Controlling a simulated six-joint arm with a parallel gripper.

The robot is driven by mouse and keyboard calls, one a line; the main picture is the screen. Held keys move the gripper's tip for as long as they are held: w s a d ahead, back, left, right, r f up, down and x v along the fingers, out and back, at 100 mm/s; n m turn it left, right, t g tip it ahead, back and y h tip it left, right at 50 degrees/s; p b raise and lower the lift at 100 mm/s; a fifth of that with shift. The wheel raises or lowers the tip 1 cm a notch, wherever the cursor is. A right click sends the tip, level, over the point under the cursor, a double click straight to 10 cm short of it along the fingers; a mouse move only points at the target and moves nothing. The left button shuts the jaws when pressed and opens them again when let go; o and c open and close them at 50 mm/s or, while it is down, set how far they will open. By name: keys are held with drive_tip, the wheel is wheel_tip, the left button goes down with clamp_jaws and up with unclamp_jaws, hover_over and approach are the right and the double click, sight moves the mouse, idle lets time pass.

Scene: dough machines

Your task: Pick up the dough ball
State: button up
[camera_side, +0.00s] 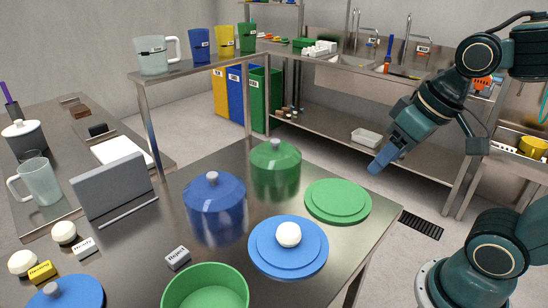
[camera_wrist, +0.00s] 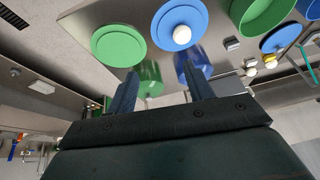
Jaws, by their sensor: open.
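A white dough ball (camera_side: 288,234) sits on a round blue plate (camera_side: 262,262) near the front right of the steel table. In the wrist view the ball (camera_wrist: 181,34) shows on the blue plate (camera_wrist: 160,17) near the top. My gripper (camera_side: 376,166) is above and behind the table's right edge, well apart from the ball. In the wrist view its two fingers (camera_wrist: 160,82) stand apart with nothing between them. Two more white balls, which look like dough, lie at the left of the table, one (camera_side: 64,233) near the grey panel and one (camera_side: 22,262) lower left.
A green plate (camera_side: 338,200) lies right of the blue one. A lidded blue pot (camera_side: 215,212) and a lidded green pot (camera_side: 275,172) stand behind. A green bowl (camera_side: 206,290) is in front, near a "Reject" block (camera_side: 177,258). A grey panel (camera_side: 114,186) stands at left.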

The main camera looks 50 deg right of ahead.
drive_tip(key=w+f+m+g+y, duration=0.2)
drive_tip(key=w+f+m+g, duration=0.15)
drive_tip(key=w, duration=0.45)
drive_tip(key=m+y, duration=0.4)
approach(294, 225)
drive_tip(key=shift+w+d+r+g, duration=0.1)
drive_tip(key=shift+d+r+g, duration=0.1)
drive_tip(key=shift+d+r, duration=0.45)
drive_tip(key=shift+w+d+r+g, duration=0.15)
drive_tip(key=shift+d+r, duration=0.5)
drive_tip(key=shift+d, duration=0.05)
drive_tip(key=shift+a+f, duration=0.1)
drive_tip(key=shift+x, duration=4.2)
drive_tip(key=shift+a, duration=0.1)
drive_tip(key=shift+x, duration=2.55)
drive_tip(key=shift+a, duration=0.1)
